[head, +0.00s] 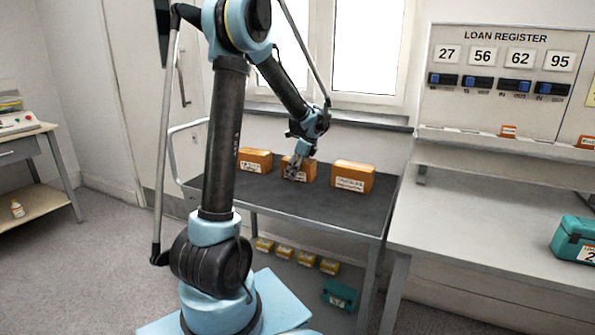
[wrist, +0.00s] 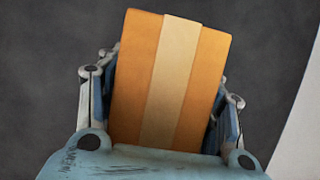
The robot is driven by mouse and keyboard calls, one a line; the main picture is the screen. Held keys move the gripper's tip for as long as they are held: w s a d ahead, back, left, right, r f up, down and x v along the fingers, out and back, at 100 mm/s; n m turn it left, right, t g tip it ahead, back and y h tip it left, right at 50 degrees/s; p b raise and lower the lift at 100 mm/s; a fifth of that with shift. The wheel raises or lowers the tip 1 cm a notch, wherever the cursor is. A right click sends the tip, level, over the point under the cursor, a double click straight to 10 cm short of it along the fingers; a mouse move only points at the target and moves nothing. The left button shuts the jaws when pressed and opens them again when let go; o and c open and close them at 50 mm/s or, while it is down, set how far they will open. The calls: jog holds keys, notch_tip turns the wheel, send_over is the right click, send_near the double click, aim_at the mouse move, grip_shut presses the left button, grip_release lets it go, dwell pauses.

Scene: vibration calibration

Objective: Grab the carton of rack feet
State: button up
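Three orange cartons with white labels stand in a row on the dark top of a cart: a left one (head: 262,157), a middle one (head: 309,168) and a right one (head: 354,170). The labels are too small to read, so I cannot tell which says rack feet. My gripper (head: 293,169) is down at the middle carton and partly covers its front. In the wrist view the carton (wrist: 130,75), with a pale tape band, lies between the fingers of my gripper (wrist: 165,110). A finger is on each side. The carton's top hides the pads, so contact is not clear.
The cart's dark top (head: 290,205) is clear in front of the cartons. Several small yellow boxes (head: 283,252) and a teal box (head: 339,294) sit on its lower shelf. A grey bench (head: 470,220) with a teal case (head: 575,239) stands to the right. A window is behind.

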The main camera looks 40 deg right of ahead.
jog(key=c, duration=0.3)
